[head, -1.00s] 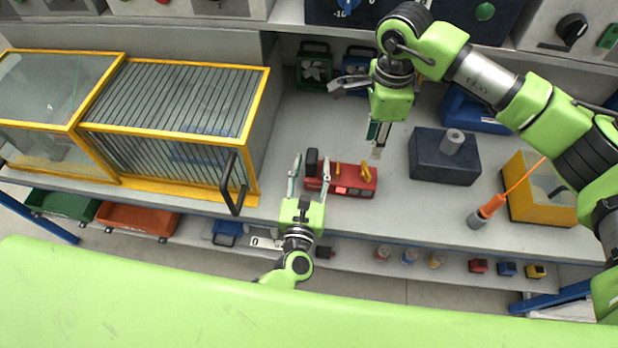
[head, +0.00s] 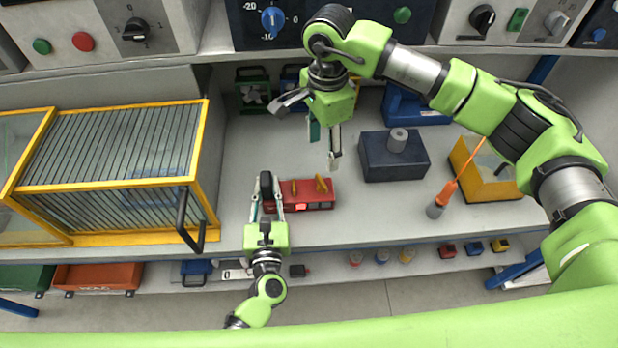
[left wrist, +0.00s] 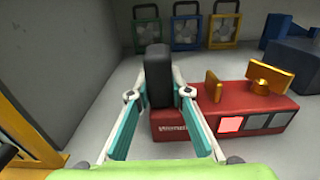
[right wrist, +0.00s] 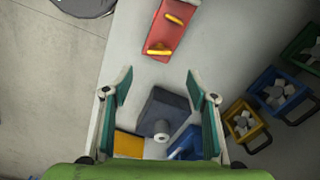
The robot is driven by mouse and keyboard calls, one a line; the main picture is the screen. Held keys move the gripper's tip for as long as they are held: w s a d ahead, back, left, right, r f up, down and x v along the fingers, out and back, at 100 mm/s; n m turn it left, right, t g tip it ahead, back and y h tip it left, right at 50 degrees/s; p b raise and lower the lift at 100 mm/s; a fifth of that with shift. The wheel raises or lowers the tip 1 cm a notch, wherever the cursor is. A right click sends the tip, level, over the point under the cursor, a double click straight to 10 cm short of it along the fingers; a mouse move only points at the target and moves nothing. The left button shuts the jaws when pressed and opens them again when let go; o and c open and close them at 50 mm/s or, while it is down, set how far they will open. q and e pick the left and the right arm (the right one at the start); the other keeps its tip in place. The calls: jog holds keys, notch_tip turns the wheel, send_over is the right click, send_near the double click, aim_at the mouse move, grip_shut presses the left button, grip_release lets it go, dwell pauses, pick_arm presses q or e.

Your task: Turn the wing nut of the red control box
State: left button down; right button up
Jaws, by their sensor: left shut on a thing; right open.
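The red control box (head: 300,203) lies on the grey bench. Two yellow metal pieces stand on its top; one, toward the right in the left wrist view, looks like the wing nut (left wrist: 270,76). A black upright block (left wrist: 158,76) stands at the box's left end. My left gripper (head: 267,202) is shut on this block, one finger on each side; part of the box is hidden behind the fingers. My right gripper (head: 324,146) is open and empty, above the bench behind the box. In the right wrist view the box (right wrist: 165,38) lies beyond its fingertips.
A dark blue block with a grey cylinder (head: 375,165) and a yellow box (head: 490,180) stand to the right. An orange-handled tool (head: 445,195) is near the bench edge. A yellow-framed cage (head: 120,185) stands at the left.

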aim_at(322, 180)
notch_tip(322, 180, down, 12)
jog(key=shift+r, duration=0.1)
dwell(0.4)
jog(key=c, duration=1.1)
